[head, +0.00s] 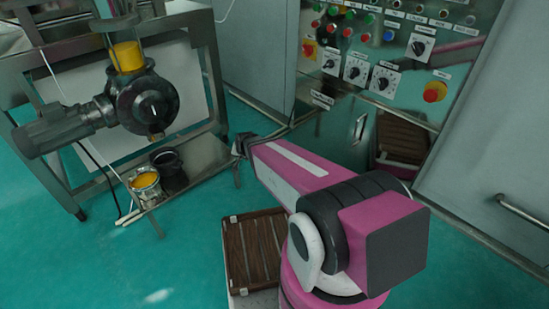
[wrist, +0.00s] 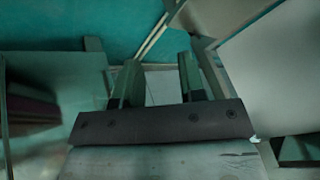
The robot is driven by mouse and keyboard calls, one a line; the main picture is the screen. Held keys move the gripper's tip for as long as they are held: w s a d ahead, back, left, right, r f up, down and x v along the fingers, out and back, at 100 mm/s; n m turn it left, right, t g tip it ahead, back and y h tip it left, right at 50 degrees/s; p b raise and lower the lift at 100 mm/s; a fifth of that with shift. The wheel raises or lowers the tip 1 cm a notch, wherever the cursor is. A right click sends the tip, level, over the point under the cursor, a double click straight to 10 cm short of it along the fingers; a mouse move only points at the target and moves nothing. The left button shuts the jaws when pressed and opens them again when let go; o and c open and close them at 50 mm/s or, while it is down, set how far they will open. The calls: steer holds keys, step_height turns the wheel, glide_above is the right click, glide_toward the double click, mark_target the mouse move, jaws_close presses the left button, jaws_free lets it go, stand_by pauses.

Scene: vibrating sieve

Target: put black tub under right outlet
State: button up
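The black tub (head: 168,164) stands on a low metal shelf under the grey machine body (head: 142,98) in the head view, right beside a metal can with yellow contents (head: 146,184). The machine has a yellow sleeve (head: 127,57) on top and a round flange at its lower end; I cannot tell which part is the right outlet. My gripper (head: 238,160) is to the right of the tub and apart from it. In the wrist view my gripper (wrist: 157,78) has its two fingers apart with nothing between them. The tub is not recognisable in the wrist view.
The shelf (head: 197,168) has bare room on its right side. A metal frame (head: 212,70) surrounds the machine. A control panel (head: 385,55) stands behind my arm. A brown slatted crate (head: 252,252) is below my arm. The green floor (head: 190,260) is clear in front.

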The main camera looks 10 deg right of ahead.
steer(key=s+d+r+n+g, duration=0.2)
steer(key=s+d+r+g, duration=0.1)
steer(key=s+d, duration=0.3)
steer(key=s+d+r+n+g+h, duration=0.1)
steer(key=s+d+r+g, duration=0.1)
steer(key=s+d+r, duration=0.4)
steer(key=shift+s+d+n+g, duration=0.15)
steer(key=shift+s+n+g, duration=0.25)
steer(key=shift+s, duration=0.45)
